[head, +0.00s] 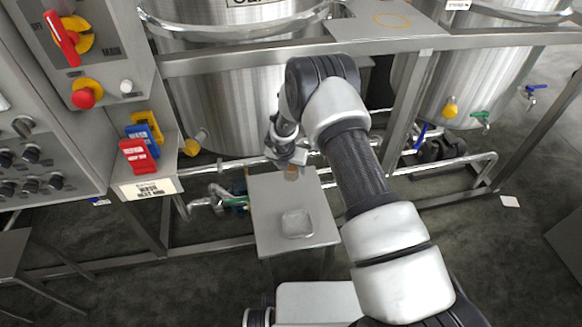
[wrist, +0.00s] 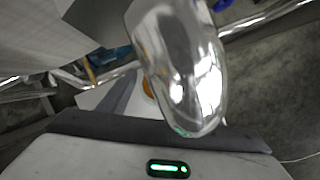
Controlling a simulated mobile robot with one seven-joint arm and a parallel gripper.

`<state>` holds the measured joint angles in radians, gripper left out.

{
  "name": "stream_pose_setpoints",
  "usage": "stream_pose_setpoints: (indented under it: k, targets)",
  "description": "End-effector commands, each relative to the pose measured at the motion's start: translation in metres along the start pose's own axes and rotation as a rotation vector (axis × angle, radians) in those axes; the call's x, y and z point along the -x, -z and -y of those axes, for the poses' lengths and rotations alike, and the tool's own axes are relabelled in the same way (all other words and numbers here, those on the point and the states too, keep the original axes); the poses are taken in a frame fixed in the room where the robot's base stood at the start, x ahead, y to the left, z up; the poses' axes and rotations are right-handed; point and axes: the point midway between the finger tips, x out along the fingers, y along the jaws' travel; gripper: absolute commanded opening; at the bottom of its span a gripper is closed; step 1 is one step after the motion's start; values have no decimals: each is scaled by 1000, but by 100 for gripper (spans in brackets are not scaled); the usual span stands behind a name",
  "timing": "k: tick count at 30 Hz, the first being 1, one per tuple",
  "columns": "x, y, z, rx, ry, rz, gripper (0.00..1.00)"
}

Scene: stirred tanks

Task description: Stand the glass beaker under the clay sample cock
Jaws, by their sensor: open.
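My gripper (head: 289,155) hangs over the back of a small grey stand, partly hidden by my own arm and wrist. It is open. In the wrist view a large shiny metal pipe or fitting (wrist: 180,70) fills the middle, close to the camera, and hides most of the space ahead of the fingers. A small tan-amber thing (head: 291,173) shows just below the gripper; I cannot tell whether it is the beaker or a cock's handle. An orange patch (wrist: 148,88) shows beside the metal in the wrist view. I cannot clearly make out the glass beaker or clay cock.
The grey stand (head: 262,222) has a clear, shallow, square-looking piece (head: 296,224) on its front half. Steel tanks (head: 235,105) and frame rails stand behind. Pipes with a green-handled valve (head: 238,202) run at the stand's left. A control panel (head: 50,130) is at left.

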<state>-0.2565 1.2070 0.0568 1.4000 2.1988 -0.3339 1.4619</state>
Motion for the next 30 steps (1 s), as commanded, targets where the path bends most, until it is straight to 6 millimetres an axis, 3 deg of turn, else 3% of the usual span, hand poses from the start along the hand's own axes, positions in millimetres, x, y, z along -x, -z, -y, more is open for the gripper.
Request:
stream_pose_setpoints:
  k: [16,21,30]
  targets:
    - [104,-1,0,0,-1,1,58]
    - [118,0,0,1,-1,0,58]
    - [120,0,0,0,0,0,58]
